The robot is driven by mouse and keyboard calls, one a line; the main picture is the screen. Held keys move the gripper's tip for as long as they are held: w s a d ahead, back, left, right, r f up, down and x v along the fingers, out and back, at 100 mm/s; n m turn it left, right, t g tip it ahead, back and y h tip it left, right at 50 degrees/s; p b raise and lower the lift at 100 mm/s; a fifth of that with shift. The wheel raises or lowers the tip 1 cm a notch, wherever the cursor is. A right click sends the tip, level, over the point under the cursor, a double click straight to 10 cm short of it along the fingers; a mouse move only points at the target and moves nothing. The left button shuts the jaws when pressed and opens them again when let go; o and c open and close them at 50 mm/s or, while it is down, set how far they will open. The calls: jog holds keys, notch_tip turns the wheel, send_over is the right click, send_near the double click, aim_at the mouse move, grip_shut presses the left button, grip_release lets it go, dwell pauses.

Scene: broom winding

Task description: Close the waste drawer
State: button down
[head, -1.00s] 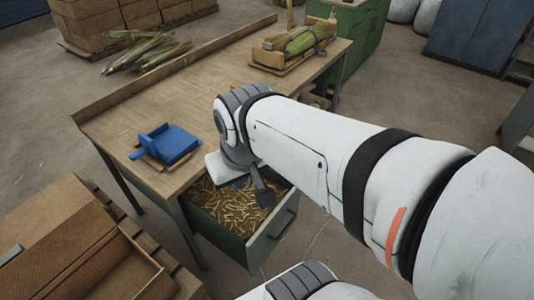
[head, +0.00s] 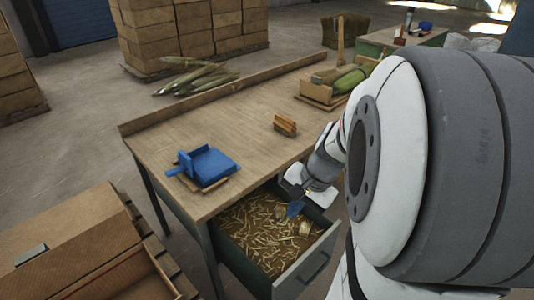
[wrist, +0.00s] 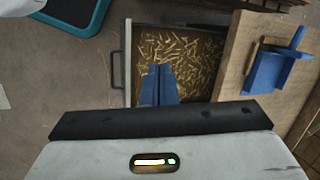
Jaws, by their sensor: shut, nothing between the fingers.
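The waste drawer (head: 306,268) is pulled out from under the workbench (head: 225,125). It holds pale straw clippings and a few tan pieces. Its front panel with a bar handle faces the lower right. The drawer also shows in the wrist view (wrist: 128,60), with its front at the left. My gripper (head: 292,211) has blue fingers, pressed together with nothing between them. They point down over the drawer's far right part in the head view. In the wrist view the fingers (wrist: 157,72) overlap the clippings just inside the front panel. I cannot tell their height above the clippings.
A blue dustpan-like tool (head: 205,168) lies on the bench above the drawer. A small wooden block (head: 285,125) and a tray with green bundles (head: 335,85) are further back. A brown box (head: 75,240) stands at the lower left. Floor is open before the drawer.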

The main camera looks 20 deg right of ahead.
jog(key=s+d+f+m+t+b, duration=0.3)
jog(key=d+f+m+b, duration=0.1)
jog(key=d+f+m, duration=0.75)
jog(key=s+d+f+m+t+b, duration=0.2)
jog(key=d+f+m+t+b, duration=0.15)
jog(key=d+f+m, duration=0.8)
jog(key=n+b, duration=0.1)
jog(key=n, duration=0.2)
send_near(327, 241)
notch_tip(327, 241, down, 4)
jog(key=w, duration=0.3)
jog(key=shift+w+a+f+g, duration=0.25)
jog(key=shift+w+a, duration=0.25)
jog(key=shift+w, duration=0.1)
